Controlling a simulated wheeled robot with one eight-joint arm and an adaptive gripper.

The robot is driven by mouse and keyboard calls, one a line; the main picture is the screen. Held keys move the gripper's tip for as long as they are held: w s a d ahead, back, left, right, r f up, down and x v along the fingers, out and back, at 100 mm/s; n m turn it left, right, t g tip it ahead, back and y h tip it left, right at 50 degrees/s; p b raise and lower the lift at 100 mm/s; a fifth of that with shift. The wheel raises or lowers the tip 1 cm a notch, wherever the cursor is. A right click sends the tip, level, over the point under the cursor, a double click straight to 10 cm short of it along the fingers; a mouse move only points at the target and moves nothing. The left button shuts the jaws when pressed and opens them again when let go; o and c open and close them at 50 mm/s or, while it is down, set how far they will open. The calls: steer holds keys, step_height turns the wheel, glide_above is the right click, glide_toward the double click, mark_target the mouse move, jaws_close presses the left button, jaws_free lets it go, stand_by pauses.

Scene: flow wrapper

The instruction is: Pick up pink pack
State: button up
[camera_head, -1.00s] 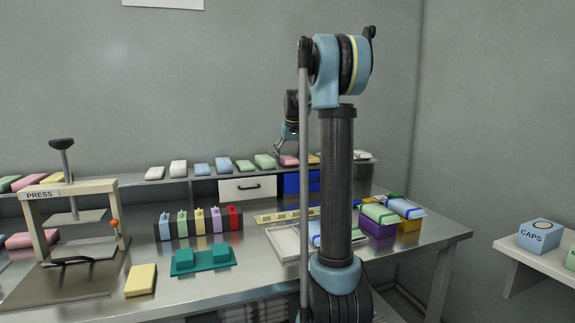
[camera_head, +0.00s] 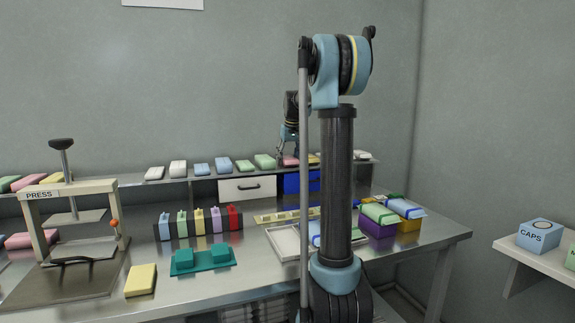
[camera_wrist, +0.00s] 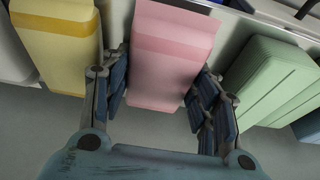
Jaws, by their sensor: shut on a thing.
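The pink pack (camera_wrist: 165,62) lies on the raised shelf at the back, between the jaws of my gripper (camera_wrist: 160,95) in the wrist view. The finger pads are closed against both long sides of the pack. In the head view a small part of the pink pack (camera_head: 291,161) shows beside my gripper (camera_head: 284,156), partly hidden by it. I cannot see any gap between the pack and the shelf.
A yellow pack (camera_wrist: 62,45) lies close on one side of my gripper and a green pack (camera_wrist: 272,80) on the other. The shelf (camera_head: 133,179) holds several more packs. Below are a press (camera_head: 70,190), a teal fixture (camera_head: 203,260) and a yellow block (camera_head: 141,280).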

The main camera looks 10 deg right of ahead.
mark_target(288, 157)
step_height(288, 157, up, 10)
steer(key=shift+r, duration=0.25)
stand_by(0.6)
